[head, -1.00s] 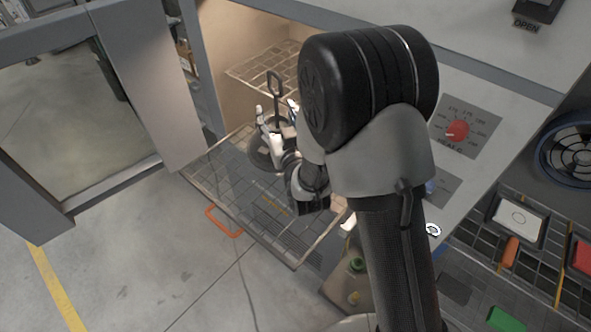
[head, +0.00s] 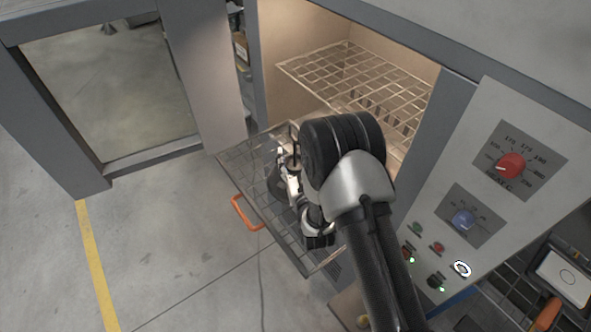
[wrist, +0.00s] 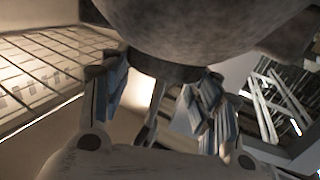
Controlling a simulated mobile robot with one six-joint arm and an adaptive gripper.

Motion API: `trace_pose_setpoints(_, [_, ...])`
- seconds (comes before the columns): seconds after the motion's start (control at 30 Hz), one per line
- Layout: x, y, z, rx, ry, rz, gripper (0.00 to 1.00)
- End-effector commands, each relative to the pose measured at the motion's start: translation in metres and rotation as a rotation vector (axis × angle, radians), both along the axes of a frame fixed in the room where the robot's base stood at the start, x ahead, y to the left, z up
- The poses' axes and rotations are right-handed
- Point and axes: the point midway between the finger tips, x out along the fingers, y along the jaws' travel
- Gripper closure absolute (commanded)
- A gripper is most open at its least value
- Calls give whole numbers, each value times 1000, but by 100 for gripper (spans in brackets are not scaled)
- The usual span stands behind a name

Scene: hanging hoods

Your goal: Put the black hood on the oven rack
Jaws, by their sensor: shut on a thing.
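The black hood (head: 275,182) is a dark rounded piece, mostly hidden behind my gripper and arm in the head view. In the wrist view the hood (wrist: 200,30) fills the top as a large dark curved surface. My gripper (head: 289,178) is shut on the hood's narrow part below that curve, between the two fingers (wrist: 160,90). The hood is over the pulled-out lower oven rack (head: 243,156), a wire grid with an orange handle (head: 245,213). I cannot tell whether the hood touches the rack.
An upper rack (head: 345,75) sits inside the lit oven. The open oven door (head: 190,75) stands at left. A control panel (head: 480,190) with a red knob (head: 510,166) and a blue knob (head: 463,220) is at right. The floor left of the rack is clear.

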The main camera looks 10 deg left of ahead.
Motion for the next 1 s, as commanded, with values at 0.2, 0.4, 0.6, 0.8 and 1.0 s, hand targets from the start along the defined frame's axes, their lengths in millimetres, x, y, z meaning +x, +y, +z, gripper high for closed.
trace_pose_setpoints(0.2, [0,0,-17,1,-2,0,95])
trace_pose_setpoints(0.4, [0,0,-45,1,-2,0,95])
trace_pose_setpoints(0.6, [0,0,-44,1,-3,0,95])
trace_pose_setpoints(0.8, [0,0,-49,1,-3,0,95])
trace_pose_setpoints(1.0, [0,0,-48,0,0,0,31])
